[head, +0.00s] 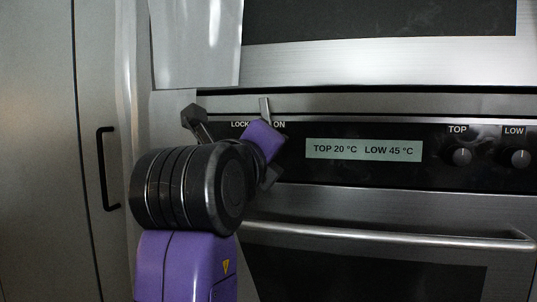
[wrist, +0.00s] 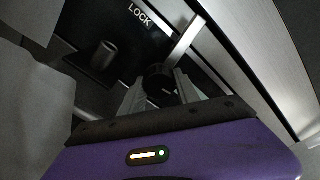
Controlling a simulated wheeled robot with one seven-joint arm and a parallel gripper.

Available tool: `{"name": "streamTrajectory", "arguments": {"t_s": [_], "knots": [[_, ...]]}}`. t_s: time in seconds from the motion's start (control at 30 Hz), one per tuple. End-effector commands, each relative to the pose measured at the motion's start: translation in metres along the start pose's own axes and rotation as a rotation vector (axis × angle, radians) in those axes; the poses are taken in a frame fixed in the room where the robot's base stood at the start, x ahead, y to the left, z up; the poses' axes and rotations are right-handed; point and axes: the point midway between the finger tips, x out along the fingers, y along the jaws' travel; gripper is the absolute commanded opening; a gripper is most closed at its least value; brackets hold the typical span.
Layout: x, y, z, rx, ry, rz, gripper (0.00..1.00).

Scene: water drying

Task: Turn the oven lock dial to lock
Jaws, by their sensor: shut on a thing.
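The oven's black control panel (head: 430,178) carries the words LOCK and ON at its left end. In the head view my purple gripper (head: 264,140) is at the panel just below these words and hides the lock dial. In the wrist view the dark round lock dial (wrist: 159,78) sits between the two grey fingers of my gripper (wrist: 160,88), which is shut on it. A short pale mark shows on the dial. The word LOCK shows above it to the left, while ON is not visible there. The dial's exact setting is hard to tell.
A display (head: 364,150) reads TOP 20 °C and LOW 45 °C. The TOP knob (head: 462,157) and LOW knob (head: 521,158) are at the right. The oven door handle (head: 400,238) runs below the panel. A cabinet with a black handle (head: 105,168) stands at the left.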

Motion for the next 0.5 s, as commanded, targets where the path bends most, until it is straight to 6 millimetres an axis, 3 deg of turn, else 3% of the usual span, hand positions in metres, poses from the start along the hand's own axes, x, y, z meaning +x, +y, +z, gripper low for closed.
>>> {"name": "streamTrajectory", "arguments": {"t_s": [0.03,0.5], "knots": [[-0.0026,0.0007,0.0106,0.005,-0.025,0.002,0.0],[-0.0028,-0.0003,0.0109,0.031,-0.025,0.001,0.0]]}}
